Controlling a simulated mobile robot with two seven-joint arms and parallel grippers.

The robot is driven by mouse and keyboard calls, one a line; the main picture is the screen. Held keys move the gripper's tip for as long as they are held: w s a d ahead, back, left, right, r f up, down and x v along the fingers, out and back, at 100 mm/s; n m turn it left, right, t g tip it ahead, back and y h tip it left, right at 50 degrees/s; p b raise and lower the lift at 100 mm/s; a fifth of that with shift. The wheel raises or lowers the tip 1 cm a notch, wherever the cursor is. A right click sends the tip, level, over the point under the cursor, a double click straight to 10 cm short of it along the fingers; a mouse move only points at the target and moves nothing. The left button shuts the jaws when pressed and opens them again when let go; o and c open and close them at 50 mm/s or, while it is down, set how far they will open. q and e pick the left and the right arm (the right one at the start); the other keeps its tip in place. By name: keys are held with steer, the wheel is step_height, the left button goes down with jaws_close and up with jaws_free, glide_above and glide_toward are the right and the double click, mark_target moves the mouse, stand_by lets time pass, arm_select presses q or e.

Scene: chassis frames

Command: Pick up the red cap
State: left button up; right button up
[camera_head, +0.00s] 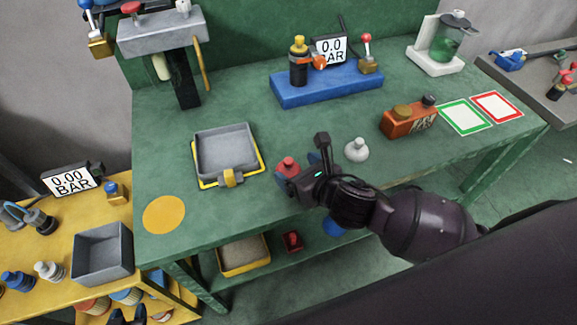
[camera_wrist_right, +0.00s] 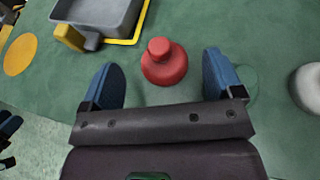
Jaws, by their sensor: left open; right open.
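The red cap (camera_head: 288,166) stands upright on the green table, to the right of the grey tray. In the right wrist view the red cap (camera_wrist_right: 165,66) has a wide base and a small knob, and it sits between and just ahead of the two blue fingertips. My right gripper (camera_head: 302,166) is open, low over the table beside the cap; in its wrist view the right gripper (camera_wrist_right: 160,68) has clear gaps on both sides of the cap. My left gripper (camera_head: 127,316) is open at the bottom left edge, far from the cap and mostly cut off.
A white cap (camera_head: 356,150) stands just right of my right gripper. The grey tray (camera_head: 225,152) in a yellow frame lies left of the red cap.

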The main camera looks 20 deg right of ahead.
mark_target(291, 165)
steer(key=x, duration=0.4)
steer(key=shift+w, duration=0.2)
steer(key=c, duration=0.9)
